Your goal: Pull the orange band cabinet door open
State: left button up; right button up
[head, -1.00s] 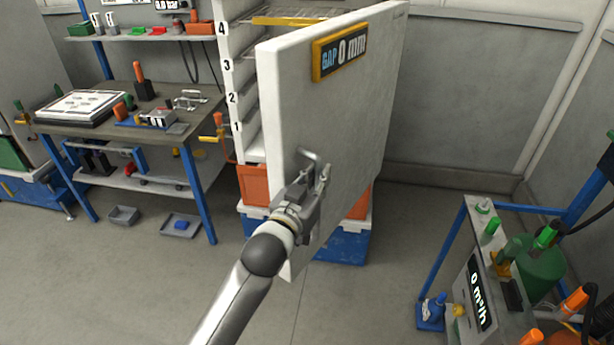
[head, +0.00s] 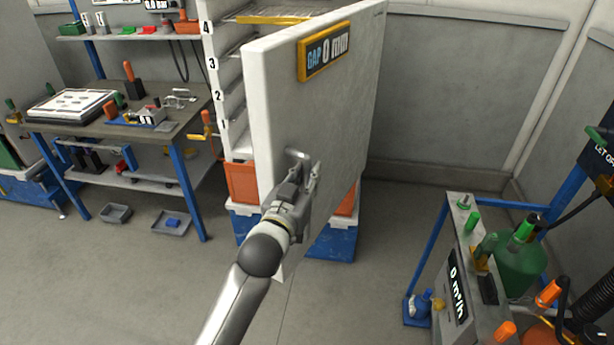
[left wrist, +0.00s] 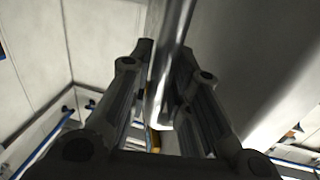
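The white cabinet door (head: 325,120) stands swung open, with an orange-framed sign reading "GAP 0 mm" (head: 324,52) near its top. The cabinet's numbered shelves (head: 236,85) show to its left. My left gripper (head: 304,178) is at the metal door handle (head: 297,155), low on the door's face. In the left wrist view the handle bar (left wrist: 172,45) runs between my left gripper's two fingers (left wrist: 165,70), which look closed on it. The door face (left wrist: 225,45) is just right of them. My right gripper is not in view.
A workbench (head: 150,132) with a tray and tools stands left of the cabinet. Orange and blue crates (head: 240,182) sit under the shelves. A cart with a green bottle (head: 521,262) stands at the right. The floor between door and cart is clear.

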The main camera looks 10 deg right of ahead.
pick_arm(q)
jog(key=shift+o, duration=1.3)
jog(key=shift+d, duration=0.1)
jog(key=shift+s+a+f, duration=0.15)
jog(key=shift+s+a, duration=0.15)
jog(key=shift+s, duration=0.1)
jog(key=v, duration=1.1)
